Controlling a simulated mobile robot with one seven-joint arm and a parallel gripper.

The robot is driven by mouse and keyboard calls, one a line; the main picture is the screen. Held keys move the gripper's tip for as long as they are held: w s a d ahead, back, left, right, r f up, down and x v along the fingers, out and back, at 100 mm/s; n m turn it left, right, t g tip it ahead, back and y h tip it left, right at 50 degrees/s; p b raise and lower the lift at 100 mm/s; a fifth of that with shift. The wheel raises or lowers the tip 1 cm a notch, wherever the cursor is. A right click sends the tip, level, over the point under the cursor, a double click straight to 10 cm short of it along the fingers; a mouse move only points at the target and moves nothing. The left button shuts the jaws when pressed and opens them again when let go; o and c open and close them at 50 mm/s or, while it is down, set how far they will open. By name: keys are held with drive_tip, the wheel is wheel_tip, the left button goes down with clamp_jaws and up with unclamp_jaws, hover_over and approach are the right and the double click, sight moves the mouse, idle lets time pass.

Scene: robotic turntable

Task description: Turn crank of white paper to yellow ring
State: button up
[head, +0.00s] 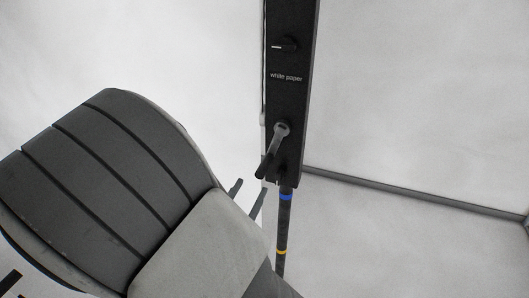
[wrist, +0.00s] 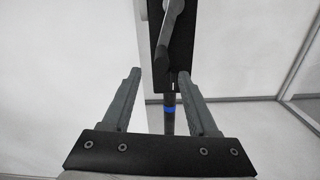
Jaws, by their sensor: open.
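A black upright panel (head: 289,105) carries the label "white paper" (head: 286,78) and a grey crank (head: 272,150) near its lower end. The crank's handle hangs down and to the left. Below the panel, a dark pole (head: 283,220) bears a blue ring (head: 286,197) and, lower, a yellow ring (head: 281,252). My gripper (head: 249,192) is open and empty, left of and below the crank's end in the head view. In the wrist view, my gripper (wrist: 159,74) has its fingers apart, with the crank (wrist: 166,45) beyond and above them. The blue ring (wrist: 169,112) shows between the fingers; the yellow ring is hidden there.
White surfaces fill the background. A grey rail (head: 415,192) runs across the right side behind the pole. My arm covers the lower left of the head view.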

sight(262, 163)
drive_tip(key=x, duration=1)
drive_tip(key=shift+w+d+b, duration=0.1)
drive_tip(key=shift+w+b, duration=0.1)
drive_tip(key=shift+b, duration=0.2)
clamp_jaws()
drive_tip(key=shift+a, duration=0.25)
idle(0.5)
